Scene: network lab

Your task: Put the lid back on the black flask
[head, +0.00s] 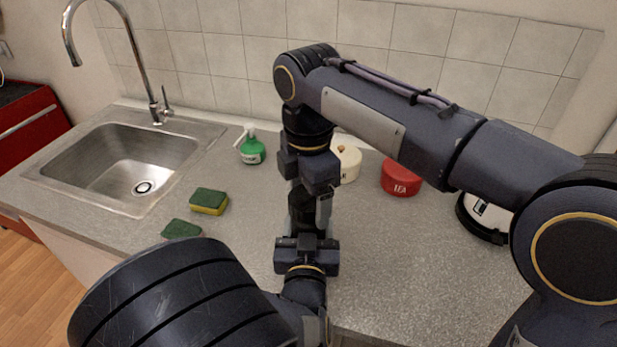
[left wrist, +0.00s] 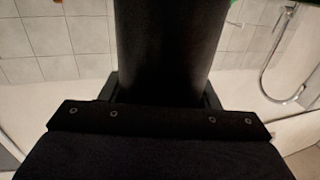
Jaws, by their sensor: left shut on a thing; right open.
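My left gripper (left wrist: 160,92) is shut on the black flask (left wrist: 170,45), which fills the upper middle of the left wrist view as a dark cylinder. In the head view, the left gripper (head: 306,243) is low in the middle, and a dark narrow shape above it looks like the flask (head: 301,208), mostly hidden. My right gripper (head: 309,190) is open and comes down from above, very close to the flask's upper part. Whether it touches the flask I cannot tell. I cannot make out the lid in either view; the arms may hide it.
A red tin marked TEA (head: 401,178), a cream canister (head: 348,162) and a green spray bottle (head: 251,148) stand behind on the counter (head: 390,270). A white and black appliance (head: 484,216) is at right. Two sponges (head: 209,201) lie near the sink (head: 125,160). The counter's right front is clear.

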